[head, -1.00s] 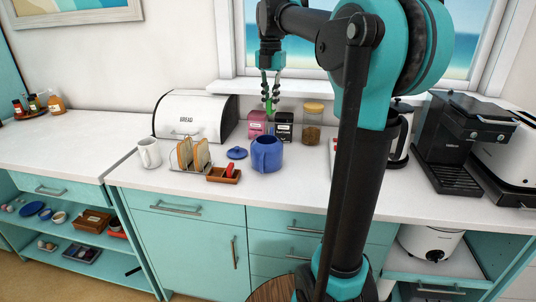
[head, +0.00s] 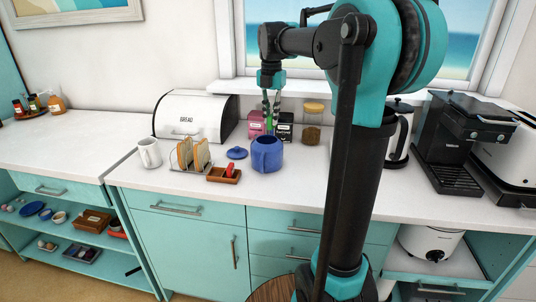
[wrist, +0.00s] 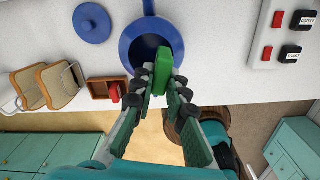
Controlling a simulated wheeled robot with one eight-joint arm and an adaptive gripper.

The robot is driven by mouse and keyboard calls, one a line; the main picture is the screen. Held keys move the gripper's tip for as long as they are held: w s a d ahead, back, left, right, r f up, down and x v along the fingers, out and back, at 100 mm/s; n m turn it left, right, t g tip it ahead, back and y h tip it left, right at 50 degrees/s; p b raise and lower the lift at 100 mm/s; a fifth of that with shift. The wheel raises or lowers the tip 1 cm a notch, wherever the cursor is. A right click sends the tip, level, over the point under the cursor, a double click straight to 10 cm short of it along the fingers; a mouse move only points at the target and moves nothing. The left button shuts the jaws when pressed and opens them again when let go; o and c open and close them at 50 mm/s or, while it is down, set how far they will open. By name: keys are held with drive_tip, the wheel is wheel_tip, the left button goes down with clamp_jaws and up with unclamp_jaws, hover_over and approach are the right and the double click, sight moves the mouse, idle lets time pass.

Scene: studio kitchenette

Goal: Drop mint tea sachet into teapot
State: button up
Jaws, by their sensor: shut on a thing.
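The blue teapot (head: 267,158) stands open on the white counter; its dark mouth also shows in the wrist view (wrist: 128,47). Its blue lid (head: 237,153) lies on the counter to its left. My gripper (head: 271,112) is shut on the green mint tea sachet (wrist: 162,74). In the wrist view the sachet overlaps the right part of the teapot's opening. In the head view the sachet is above the teapot, apart from it, and partly hidden between my fingers.
A toast rack with bread (head: 192,156) and a wooden tray (head: 217,177) with a red item stand left of the teapot. A pink box (head: 256,124), a black box (head: 284,127) and a jar (head: 312,124) stand behind. A switch panel (wrist: 287,35) lies to the right.

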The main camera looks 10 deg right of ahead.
drive_tip(key=o, duration=0.8)
drive_tip(key=shift+c, duration=0.2)
wheel_tip(320, 180, up, 12)
